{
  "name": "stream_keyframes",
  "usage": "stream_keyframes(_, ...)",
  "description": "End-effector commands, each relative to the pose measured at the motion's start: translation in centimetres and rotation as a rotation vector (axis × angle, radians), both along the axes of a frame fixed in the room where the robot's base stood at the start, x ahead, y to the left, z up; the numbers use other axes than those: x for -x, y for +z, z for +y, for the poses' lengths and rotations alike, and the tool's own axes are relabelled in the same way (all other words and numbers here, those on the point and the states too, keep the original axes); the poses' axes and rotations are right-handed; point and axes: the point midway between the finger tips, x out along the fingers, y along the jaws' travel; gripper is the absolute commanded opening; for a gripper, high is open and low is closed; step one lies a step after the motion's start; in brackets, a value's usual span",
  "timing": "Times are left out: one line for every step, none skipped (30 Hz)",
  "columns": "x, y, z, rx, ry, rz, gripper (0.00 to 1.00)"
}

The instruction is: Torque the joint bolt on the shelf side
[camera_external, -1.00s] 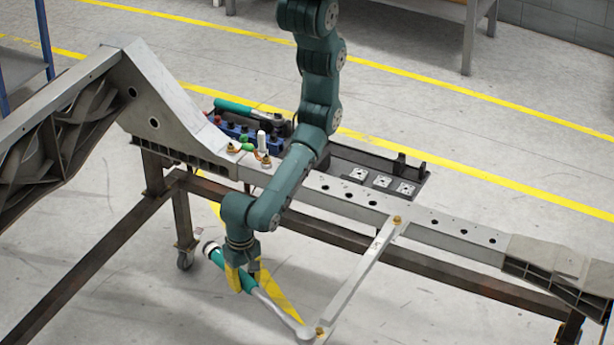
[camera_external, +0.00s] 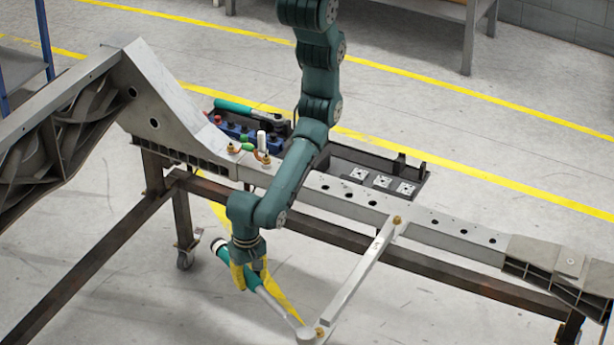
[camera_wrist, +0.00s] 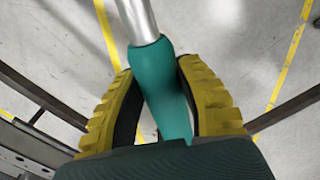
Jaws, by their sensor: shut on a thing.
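My gripper (camera_external: 249,278) has yellow fingers and is shut on the green handle of a torque wrench (camera_external: 273,309). In the wrist view the green grip (camera_wrist: 163,85) lies between the two yellow fingers, with its silver shaft running up out of frame. In the external view the wrench head meets a gold-coloured bolt (camera_external: 319,332) at the near end of the crossbar (camera_external: 352,289). I cannot tell how fully the head sits on it. Another gold bolt (camera_external: 397,219) is at the crossbar's far end, on the long rail.
The long grey chassis rail (camera_external: 450,243) rests on a brown steel stand (camera_external: 440,276). Behind it are a black tray (camera_external: 345,165) with square plates and a holder with another green-handled tool (camera_external: 240,108). Open floor lies left of the wrench.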

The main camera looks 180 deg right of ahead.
Motion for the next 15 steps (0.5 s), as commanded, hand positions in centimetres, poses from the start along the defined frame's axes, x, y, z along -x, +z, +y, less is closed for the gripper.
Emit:
stream_keyframes(-0.12, 0.15, -0.05, 0.003, -0.001, -0.003, 0.00)
stream_keyframes(-0.13, 0.13, -0.04, 0.003, -0.002, -0.003, 0.00)
stream_keyframes(-0.11, 0.12, -0.04, 0.003, -0.002, -0.003, 0.00)
stream_keyframes(-0.13, 0.11, -0.04, 0.003, -0.002, -0.003, 0.00)
stream_keyframes(-0.13, 0.11, -0.04, 0.003, -0.002, -0.003, 0.00)
stream_keyframes(-0.13, 0.11, -0.04, 0.003, -0.002, -0.003, 0.00)
stream_keyframes(-0.13, 0.11, -0.04, 0.003, -0.002, -0.003, 0.00)
stream_keyframes(-0.13, 0.11, -0.04, 0.003, -0.002, -0.003, 0.00)
stream_keyframes(-0.12, 0.12, -0.03, 0.003, -0.002, -0.003, 0.00)
stream_keyframes(-0.10, 0.13, -0.01, 0.003, -0.003, -0.003, 0.00)
stream_keyframes(-0.08, 0.14, 0.02, 0.003, -0.004, -0.003, 0.00)
stream_keyframes(-0.02, 0.16, 0.10, 0.003, -0.008, -0.003, 0.00)
stream_keyframes(0.02, 0.18, 0.17, 0.003, -0.011, -0.003, 0.00)
stream_keyframes(0.07, 0.19, 0.26, 0.002, -0.014, -0.003, 0.00)
stream_keyframes(0.14, 0.19, 0.37, 0.002, -0.019, -0.003, 0.00)
